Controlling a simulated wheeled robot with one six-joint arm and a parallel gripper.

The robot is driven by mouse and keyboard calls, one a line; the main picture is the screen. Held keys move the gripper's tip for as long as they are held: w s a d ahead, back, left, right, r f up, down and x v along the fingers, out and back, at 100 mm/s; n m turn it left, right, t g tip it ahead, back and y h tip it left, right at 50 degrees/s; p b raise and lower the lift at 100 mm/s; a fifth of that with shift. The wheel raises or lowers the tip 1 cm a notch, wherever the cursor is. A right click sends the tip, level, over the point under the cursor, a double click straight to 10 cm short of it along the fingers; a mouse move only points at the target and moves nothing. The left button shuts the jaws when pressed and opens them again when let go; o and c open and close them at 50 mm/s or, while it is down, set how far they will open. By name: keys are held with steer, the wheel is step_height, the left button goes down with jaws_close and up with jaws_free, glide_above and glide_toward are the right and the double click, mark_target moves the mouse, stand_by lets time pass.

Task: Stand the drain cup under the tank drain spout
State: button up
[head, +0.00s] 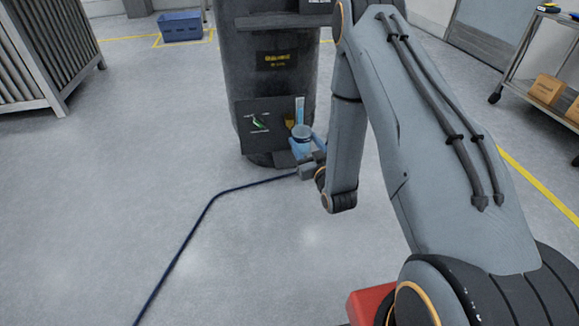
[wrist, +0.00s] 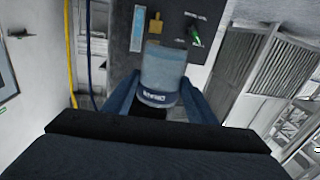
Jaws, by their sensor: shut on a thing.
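My gripper (head: 305,146) is shut on the drain cup (head: 301,132), a translucent blue cup, low in front of the tank. In the wrist view the spout (wrist: 155,26) shows just beyond the cup. The exact gap between spout and cup cannot be told.
A dark panel (head: 247,135) carries a green-handled valve (head: 259,122) and a pale blue gauge strip (head: 299,108) beside the spout. A dark blue hose (head: 205,213) runs across the floor from near the tank's foot. The floor to the left is otherwise clear.

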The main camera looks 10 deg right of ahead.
step_height(320, 180, down, 13)
steer(key=w+b, duration=0.1)
steer(key=b, duration=0.6)
steer(key=w+b, duration=0.8)
steer(key=w, duration=1.1)
steer(key=shift+y, duration=0.3)
steer(key=f+b, duration=0.1)
steer(key=f, duration=0.1)
steer(key=f+b, duration=0.1)
steer(key=f, duration=0.1)
steer(key=w+f+b, duration=0.1)
steer(key=f+b, duration=0.1)
steer(key=shift+f, duration=0.4)
steer(key=shift+w, duration=0.15)
